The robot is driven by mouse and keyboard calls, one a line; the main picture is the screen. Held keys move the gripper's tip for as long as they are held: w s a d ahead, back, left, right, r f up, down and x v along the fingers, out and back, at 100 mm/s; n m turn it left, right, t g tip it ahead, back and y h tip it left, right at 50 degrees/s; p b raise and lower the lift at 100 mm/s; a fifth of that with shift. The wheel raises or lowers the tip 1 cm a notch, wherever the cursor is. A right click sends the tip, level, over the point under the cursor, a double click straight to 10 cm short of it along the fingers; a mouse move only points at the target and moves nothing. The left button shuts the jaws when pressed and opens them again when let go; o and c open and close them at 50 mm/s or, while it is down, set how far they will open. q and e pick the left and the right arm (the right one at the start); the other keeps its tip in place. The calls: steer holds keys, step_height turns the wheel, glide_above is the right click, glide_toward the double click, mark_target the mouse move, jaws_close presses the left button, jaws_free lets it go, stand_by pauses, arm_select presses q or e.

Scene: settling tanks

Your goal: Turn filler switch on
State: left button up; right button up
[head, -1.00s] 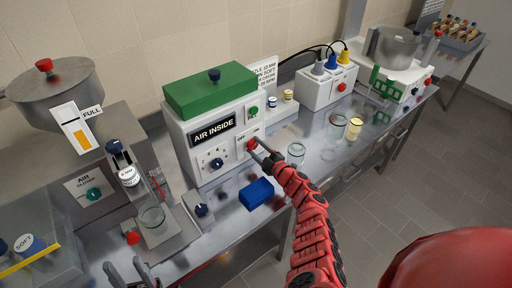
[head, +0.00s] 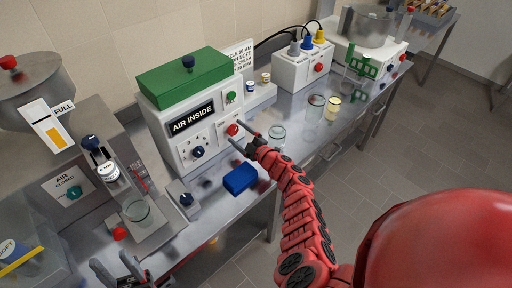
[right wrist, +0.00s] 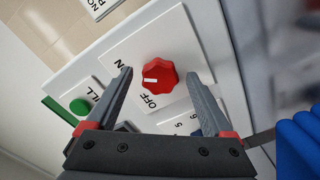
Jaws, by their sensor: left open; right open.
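The red rotary knob (head: 233,129) sits on the front of the white machine (head: 168,150) with the "AIR INSIDE" sign. In the right wrist view the knob (right wrist: 160,77) has a white pointer mark facing left, near its "ON" and "OFF" labels; which one it points at is hard to tell. My right gripper (head: 237,134) is open in front of the knob. In the right wrist view its two fingers (right wrist: 160,88) stand apart, one on each side of the knob, with gaps to it. My left gripper (head: 112,269) is open and empty at the bottom left.
A green knob (head: 231,97) is above the red one, and a dark blue dial (head: 198,152) is left of it. A blue block (head: 240,179) lies on the bench below. Glass jars (head: 277,135) stand right of my right gripper.

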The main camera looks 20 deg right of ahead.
steer(key=shift+s+d, duration=0.15)
steer(key=shift+s, duration=0.25)
steer(key=b+v, duration=0.3)
steer(key=v, duration=1.3)
steer(key=shift+b, duration=0.3)
